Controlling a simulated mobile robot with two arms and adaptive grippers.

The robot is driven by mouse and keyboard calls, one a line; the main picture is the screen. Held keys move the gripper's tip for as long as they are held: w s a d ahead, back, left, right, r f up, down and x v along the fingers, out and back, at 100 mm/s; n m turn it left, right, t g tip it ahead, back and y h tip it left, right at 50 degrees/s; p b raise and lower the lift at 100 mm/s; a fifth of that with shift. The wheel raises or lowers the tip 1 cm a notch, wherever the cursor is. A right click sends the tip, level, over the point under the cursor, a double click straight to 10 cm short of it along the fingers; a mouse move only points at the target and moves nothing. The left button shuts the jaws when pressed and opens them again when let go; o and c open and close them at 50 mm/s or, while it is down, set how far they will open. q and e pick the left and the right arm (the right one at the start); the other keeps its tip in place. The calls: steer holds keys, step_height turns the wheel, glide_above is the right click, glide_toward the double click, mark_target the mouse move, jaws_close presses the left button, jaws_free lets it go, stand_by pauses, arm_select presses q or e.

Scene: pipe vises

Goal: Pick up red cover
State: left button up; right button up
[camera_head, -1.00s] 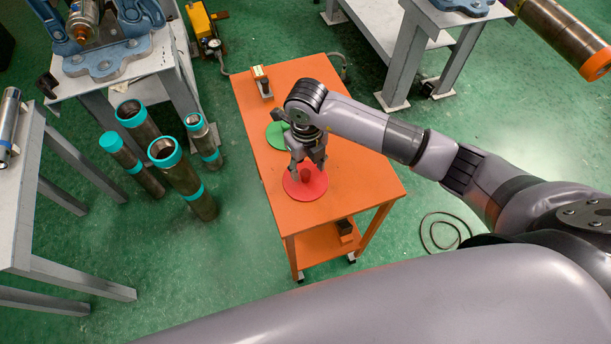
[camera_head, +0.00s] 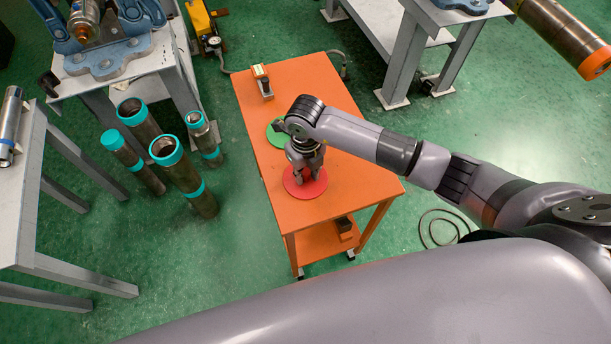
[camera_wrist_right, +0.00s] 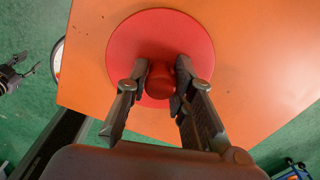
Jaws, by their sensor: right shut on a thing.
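The red cover (camera_head: 299,190) is a flat round disc with a red knob in its middle. It lies on the orange cart (camera_head: 345,185) near the cart's front end. My right gripper (camera_head: 307,174) is over it, with its fingers down at the knob. In the right wrist view the red cover (camera_wrist_right: 185,35) fills the upper middle, and my right gripper (camera_wrist_right: 160,80) is shut on its knob (camera_wrist_right: 160,82), one finger on each side. The disc appears flat on the cart top.
A green cover (camera_head: 274,131) lies behind the red one, partly hidden by my right arm. A small yellow and grey device (camera_head: 263,82) stands at the cart's back. Several pipes with teal ends (camera_head: 183,175) stand on the floor to the left. Grey metal tables stand around.

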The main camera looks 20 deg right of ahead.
mark_target(306, 170)
jaws_close()
steer(key=shift+r, duration=0.1)
step_height(306, 170, up, 20)
steer(key=b, duration=0.2)
stand_by(0.4)
